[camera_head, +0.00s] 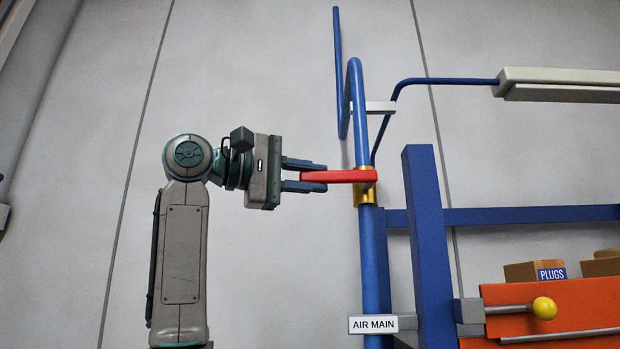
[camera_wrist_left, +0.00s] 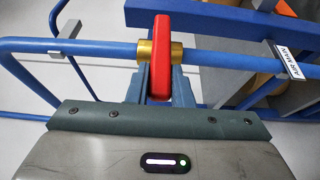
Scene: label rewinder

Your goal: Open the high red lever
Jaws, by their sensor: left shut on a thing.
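The red lever (camera_head: 345,176) sits on a brass valve (camera_head: 366,187) high on the blue vertical pipe (camera_head: 369,240). In the head view it points left, about horizontal, across the line of the pipe. My left gripper (camera_head: 314,176) comes from the left and is shut on the lever's free end. In the left wrist view the red lever (camera_wrist_left: 161,65) stands between my fingers, with the brass valve (camera_wrist_left: 146,53) behind it. The fingertips are partly hidden there. My right gripper is in neither view.
An "AIR MAIN" sign (camera_head: 373,324) is low on the pipe. A blue post (camera_head: 428,240) stands just right of it. Farther right are an orange panel (camera_head: 560,310), a rod with a yellow knob (camera_head: 544,308) and a "PLUGS" box (camera_head: 535,271). Left of the pipe is open space before a grey wall.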

